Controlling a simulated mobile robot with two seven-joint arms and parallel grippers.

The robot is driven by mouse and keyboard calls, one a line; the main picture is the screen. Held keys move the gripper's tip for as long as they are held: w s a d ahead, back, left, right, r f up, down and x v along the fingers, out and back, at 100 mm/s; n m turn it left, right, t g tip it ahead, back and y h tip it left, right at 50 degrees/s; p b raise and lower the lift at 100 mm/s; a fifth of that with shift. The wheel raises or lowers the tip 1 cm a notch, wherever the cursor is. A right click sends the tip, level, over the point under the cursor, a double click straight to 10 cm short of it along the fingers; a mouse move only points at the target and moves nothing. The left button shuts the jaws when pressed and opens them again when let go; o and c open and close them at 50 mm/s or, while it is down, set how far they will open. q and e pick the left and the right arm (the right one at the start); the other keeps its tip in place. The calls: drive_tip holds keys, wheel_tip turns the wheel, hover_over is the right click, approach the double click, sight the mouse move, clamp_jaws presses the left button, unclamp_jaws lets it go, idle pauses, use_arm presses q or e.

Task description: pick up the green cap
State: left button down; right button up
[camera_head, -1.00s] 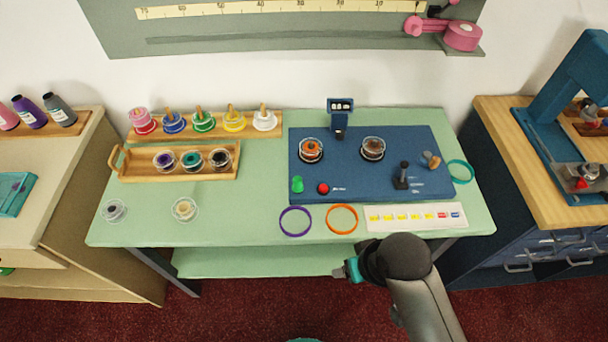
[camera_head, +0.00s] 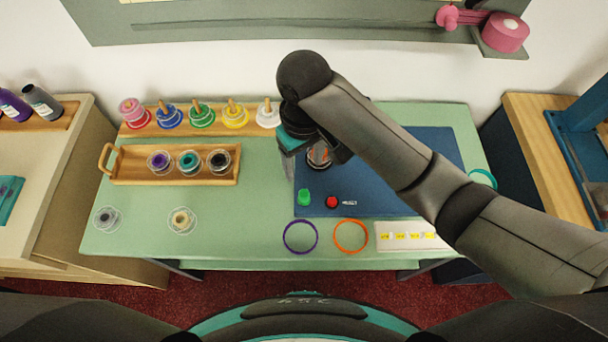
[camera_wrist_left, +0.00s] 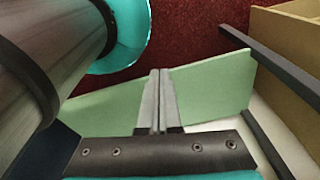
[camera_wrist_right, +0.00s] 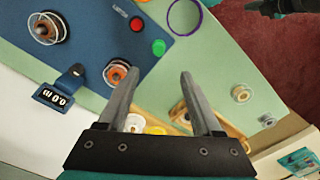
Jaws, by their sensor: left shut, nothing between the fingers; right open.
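The small green cap (camera_head: 304,196) sits on the blue mat (camera_head: 350,203), left of a red button (camera_head: 331,202). It also shows in the right wrist view (camera_wrist_right: 158,47), just beyond the fingertips and between their lines. My right gripper (camera_head: 305,160) reaches over the left part of the mat, behind the cap in the head view. In the right wrist view its fingers (camera_wrist_right: 158,78) are apart with nothing held. My left gripper (camera_wrist_left: 160,74) is shut and empty in the left wrist view, with the green tabletop and red floor behind it. It does not show in the head view.
Purple (camera_head: 300,236) and orange (camera_head: 350,235) rings lie in front of the mat. My right forearm hides much of the mat.

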drive_tip(key=f, duration=0.3)
drive_tip(key=f+b, duration=0.1)
drive_tip(key=shift+s+f, duration=0.25)
drive_tip(key=shift+f, duration=0.15)
hover_over(304, 193)
drive_tip(key=f, duration=0.4)
drive_tip(key=shift+s+f+b, duration=0.15)
drive_tip(key=shift+s+b, duration=0.2)
drive_tip(key=shift+b, duration=0.05)
drive_tip(key=shift+f, duration=0.45)
drive_tip(key=shift+w+f, duration=0.1)
drive_tip(key=shift+f, duration=0.25)
drive_tip(key=f, duration=0.1)
drive_tip(key=f+b, duration=0.1)
drive_tip(key=f, duration=0.1)
drive_tip(key=shift+w+f, duration=0.2)
drive_tip(key=shift+w, duration=0.05)
drive_tip(key=shift+f, duration=0.5)
drive_tip(key=shift+c, duration=0.5)
use_arm(q)
drive_tip(key=shift+g, duration=0.3)
drive_tip(key=s+f, duration=0.3)
drive_tip(key=shift+s+f, duration=0.3)
drive_tip(key=shift+s, duration=0.05)
use_arm(e)
clamp_jaws()
